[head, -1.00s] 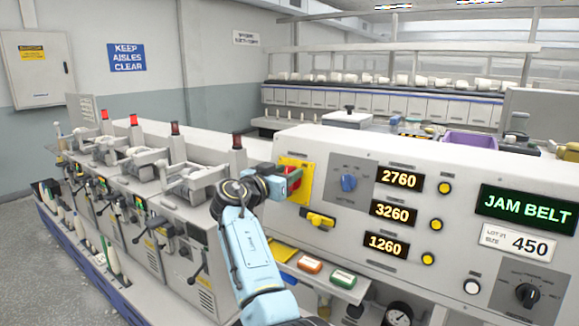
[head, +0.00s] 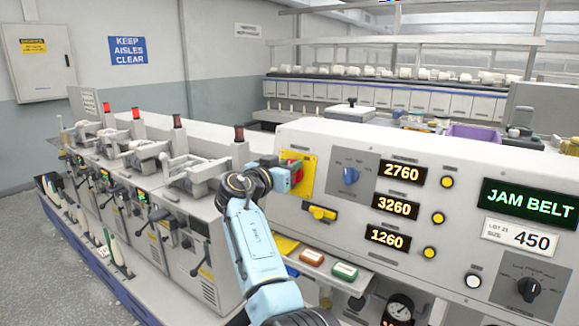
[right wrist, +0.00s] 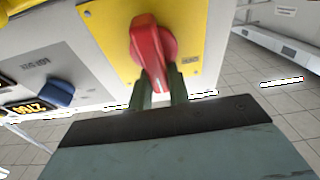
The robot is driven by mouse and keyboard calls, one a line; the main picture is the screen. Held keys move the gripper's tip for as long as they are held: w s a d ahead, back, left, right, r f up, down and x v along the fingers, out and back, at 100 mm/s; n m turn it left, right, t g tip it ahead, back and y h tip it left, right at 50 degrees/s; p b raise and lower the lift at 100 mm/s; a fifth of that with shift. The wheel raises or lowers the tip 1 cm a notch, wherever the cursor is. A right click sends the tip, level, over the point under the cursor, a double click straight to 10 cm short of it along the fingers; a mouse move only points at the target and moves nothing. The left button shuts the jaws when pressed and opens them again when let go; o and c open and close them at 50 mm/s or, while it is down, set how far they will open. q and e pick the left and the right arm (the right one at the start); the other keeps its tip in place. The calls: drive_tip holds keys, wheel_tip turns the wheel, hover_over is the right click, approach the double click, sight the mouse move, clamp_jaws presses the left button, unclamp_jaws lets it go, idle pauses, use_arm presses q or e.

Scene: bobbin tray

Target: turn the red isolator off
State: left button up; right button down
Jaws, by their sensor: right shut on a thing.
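The red isolator (head: 297,168) is a red rotary handle on a yellow plate (head: 307,184) at the left end of the grey control panel. In the right wrist view the red handle (right wrist: 151,50) stands out from its yellow plate and points toward my gripper. My right gripper (head: 284,179) is at the isolator, and its arm partly covers the plate in the head view. In the right wrist view its two fingers (right wrist: 158,88) are closed on either side of the handle's end. My left gripper is not in view.
Right of the isolator are a blue knob (head: 350,176), number displays and yellow buttons. A yellow handle (head: 319,213) is just below the plate. A row of winding units (head: 150,190) with levers and lamps stands to the left, close to my arm.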

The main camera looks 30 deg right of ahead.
drive_tip(key=n, duration=0.2)
drive_tip(key=n+t, duration=0.1)
drive_tip(key=n, duration=0.1)
drive_tip(key=shift+w+a+y, duration=0.2)
drive_tip(key=shift+w+y, duration=0.1)
drive_tip(key=shift+y, duration=0.1)
drive_tip(key=shift+w+a+f+n+t+y+p, duration=0.2)
drive_tip(key=shift+f+n+y+p, duration=0.3)
drive_tip(key=shift+n+p, duration=1.75)
drive_tip(key=shift+w+a+f+n+t+y+p, duration=0.2)
drive_tip(key=shift+n+y+p, duration=0.5)
drive_tip(key=shift+n+p, duration=1.55)
drive_tip(key=shift+w+a+f+n+t+y+p, duration=0.25)
drive_tip(key=shift+n+y+p, duration=0.7)
drive_tip(key=shift+n, duration=2.25)
drive_tip(key=shift+d+f+h+p, duration=0.1)
drive_tip(key=shift+f+h+p, duration=0.1)
drive_tip(key=shift+h+p, duration=0.2)
drive_tip(key=c, duration=1.3)
unclamp_jaws()
